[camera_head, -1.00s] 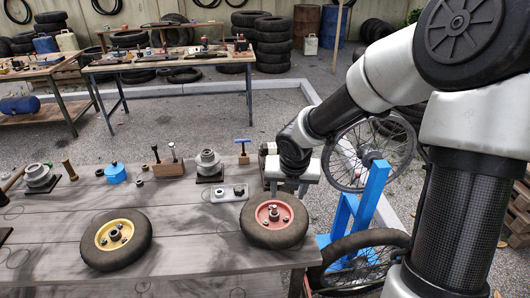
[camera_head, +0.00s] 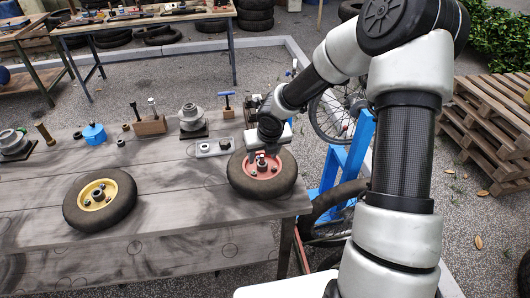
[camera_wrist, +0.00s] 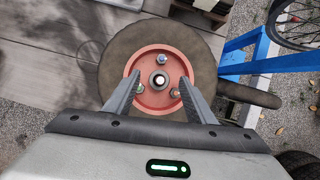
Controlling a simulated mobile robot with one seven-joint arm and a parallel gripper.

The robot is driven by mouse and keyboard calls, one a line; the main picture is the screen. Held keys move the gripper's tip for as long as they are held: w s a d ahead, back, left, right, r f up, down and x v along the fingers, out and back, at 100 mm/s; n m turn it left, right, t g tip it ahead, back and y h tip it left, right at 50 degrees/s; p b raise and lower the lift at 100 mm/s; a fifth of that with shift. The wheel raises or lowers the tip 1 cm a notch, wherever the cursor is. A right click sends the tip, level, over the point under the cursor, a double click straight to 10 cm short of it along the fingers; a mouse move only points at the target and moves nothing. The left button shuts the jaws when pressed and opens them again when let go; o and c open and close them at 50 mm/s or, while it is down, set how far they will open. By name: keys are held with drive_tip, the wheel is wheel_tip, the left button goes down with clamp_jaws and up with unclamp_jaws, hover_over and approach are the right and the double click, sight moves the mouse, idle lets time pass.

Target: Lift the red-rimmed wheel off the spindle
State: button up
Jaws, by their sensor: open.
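The red-rimmed wheel (camera_head: 262,176) has a black tyre and sits at the right end of the wooden bench. In the wrist view the red rim (camera_wrist: 148,62) faces my camera, with a central spindle end (camera_wrist: 159,79) and several bolts around it. My gripper (camera_head: 262,158) is over the wheel in the head view. In the wrist view my gripper (camera_wrist: 160,88) is open, its two fingers on either side of the hub, with nothing held. I cannot tell whether the fingers touch the rim. The spindle's lower part is hidden by the wheel.
A yellow-rimmed wheel (camera_head: 100,200) lies on the bench to the left. A blue stand (camera_head: 345,160) and a bicycle wheel (camera_head: 335,110) are off the bench's right end. The bench front is clear.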

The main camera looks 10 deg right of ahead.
sight(262, 169)
drive_tip(key=shift+b+x, duration=0.5)
drive_tip(key=shift+x, duration=1.65)
clamp_jaws()
drive_tip(key=c, duration=0.7)
unclamp_jaws()
drive_tip(key=shift+s, duration=0.1)
drive_tip(key=shift+c, duration=0.2)
drive_tip(key=c, duration=0.4)
drive_tip(key=shift+r, duration=0.2)
drive_tip(key=shift+c, duration=0.6)
